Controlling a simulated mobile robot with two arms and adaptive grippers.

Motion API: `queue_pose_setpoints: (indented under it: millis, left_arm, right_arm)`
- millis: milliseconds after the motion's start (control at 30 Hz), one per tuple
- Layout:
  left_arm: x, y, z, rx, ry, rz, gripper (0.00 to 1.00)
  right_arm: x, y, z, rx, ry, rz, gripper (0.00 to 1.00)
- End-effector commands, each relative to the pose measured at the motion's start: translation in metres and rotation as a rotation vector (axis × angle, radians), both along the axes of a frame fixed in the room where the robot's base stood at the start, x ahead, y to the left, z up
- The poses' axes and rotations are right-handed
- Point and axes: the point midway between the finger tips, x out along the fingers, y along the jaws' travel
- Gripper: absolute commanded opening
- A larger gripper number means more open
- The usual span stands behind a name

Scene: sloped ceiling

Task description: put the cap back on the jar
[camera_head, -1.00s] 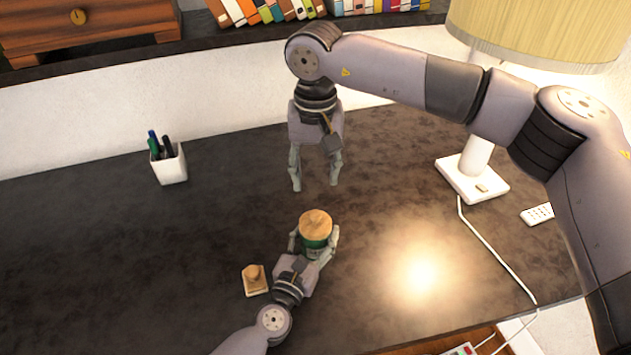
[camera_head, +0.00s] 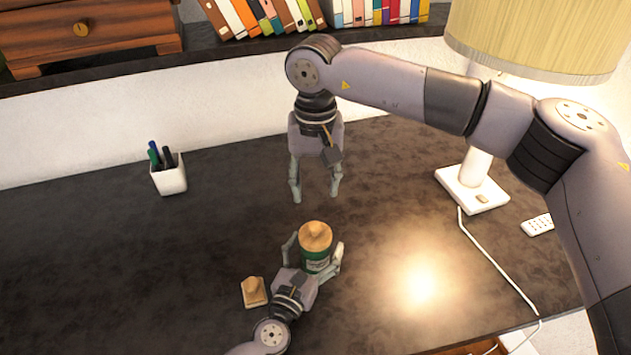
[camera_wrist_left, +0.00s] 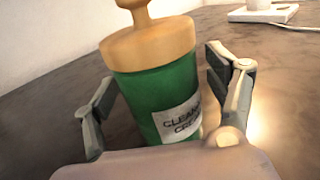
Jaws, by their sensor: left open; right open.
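The jar (camera_head: 317,261) is green with a pale label and stands upright on the dark table. Its tan wooden cap (camera_head: 316,236), with a knob on top, sits on the jar's mouth. In the left wrist view the cap (camera_wrist_left: 150,45) looks seated on the green jar (camera_wrist_left: 160,95), covering its top. My left gripper (camera_head: 312,258) is open, with its fingers on either side of the jar; in the wrist view gaps show between fingers and jar. My right gripper (camera_head: 316,198) is open and empty, pointing down above the table behind the jar.
A small wooden block with a knob (camera_head: 254,292) lies left of my left gripper. A white pen cup (camera_head: 169,177) stands at the back left. A lamp base (camera_head: 472,189), its cord and a white remote (camera_head: 537,224) are at the right. The middle left of the table is clear.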

Motion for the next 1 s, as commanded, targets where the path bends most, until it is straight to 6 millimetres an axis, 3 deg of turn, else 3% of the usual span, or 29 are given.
queue_pose_setpoints:
  millis: [500, 700, 1000]
  left_arm:
    - [-0.091, 0.037, -0.002, 0.003, 0.003, 0.0, 0.79]
    - [-0.105, 0.043, -0.001, 0.002, 0.001, 0.0, 0.79]
    - [-0.106, 0.043, -0.001, 0.001, 0.001, 0.0, 0.79]
  right_arm:
    - [0.0, 0.0, 0.0, 0.0, 0.0, 0.0, 0.44]
    - [0.0, 0.0, 0.0, 0.0, 0.0, 0.0, 0.44]
    - [0.0, 0.0, 0.0, 0.0, 0.0, 0.0, 0.44]
